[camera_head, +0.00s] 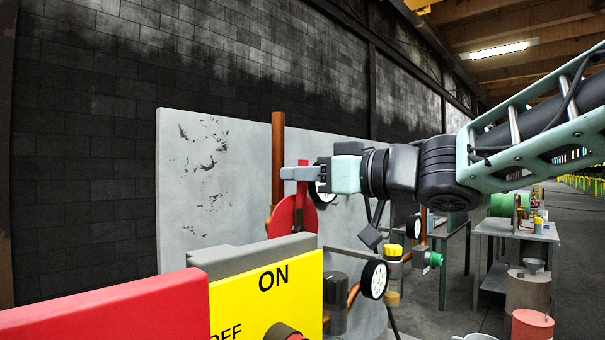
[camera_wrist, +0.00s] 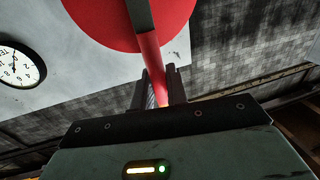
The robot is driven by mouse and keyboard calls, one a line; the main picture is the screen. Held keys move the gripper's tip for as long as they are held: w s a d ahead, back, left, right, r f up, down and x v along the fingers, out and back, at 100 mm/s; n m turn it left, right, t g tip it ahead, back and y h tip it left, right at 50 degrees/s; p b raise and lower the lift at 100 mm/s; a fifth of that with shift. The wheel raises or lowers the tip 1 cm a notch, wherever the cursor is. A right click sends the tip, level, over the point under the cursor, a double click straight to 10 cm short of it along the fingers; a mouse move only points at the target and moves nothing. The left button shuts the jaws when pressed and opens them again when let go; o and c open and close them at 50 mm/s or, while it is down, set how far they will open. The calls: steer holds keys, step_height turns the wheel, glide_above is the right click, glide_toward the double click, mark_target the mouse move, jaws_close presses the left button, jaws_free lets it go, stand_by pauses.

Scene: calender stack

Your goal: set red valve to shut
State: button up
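The red valve (camera_head: 293,213) is a red disc with a bar-like handle, beside an upright brown pipe in front of a grey panel. In the head view my gripper (camera_head: 296,173) reaches in from the right, its fingers at the top of the valve. In the wrist view the red disc (camera_wrist: 130,18) fills the top, with a dark strip across it. The red handle (camera_wrist: 153,68) runs down between the fingers of my gripper (camera_wrist: 158,88), which sit close on both sides of it. The gripper looks shut on the handle. The handle's far end is hidden.
A yellow ON/OFF switch box (camera_head: 262,297) and a red block (camera_head: 110,312) stand in the near foreground. A white gauge (camera_head: 374,279) and a yellow-capped fitting (camera_head: 393,252) are right of the valve. A grey table (camera_head: 520,228) stands farther right.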

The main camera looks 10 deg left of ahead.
steer(key=shift+w+d, duration=0.1)
jaws_close()
steer(key=w+d+f+m+t+p, duration=0.2)
steer(key=w+f+m+p, duration=0.1)
steer(key=m, duration=0.7)
steer(key=w+d+f+m+t+p, duration=0.2)
steer(key=w+f+m+p, duration=0.2)
steer(key=m, duration=0.6)
steer(key=shift+w+d+f+t+p, duration=0.25)
steer(key=shift+f+p, duration=0.35)
steer(key=shift+f, duration=0.4)
steer(key=shift+m, duration=0.3)
steer(key=o, duration=0.7)
jaws_free()
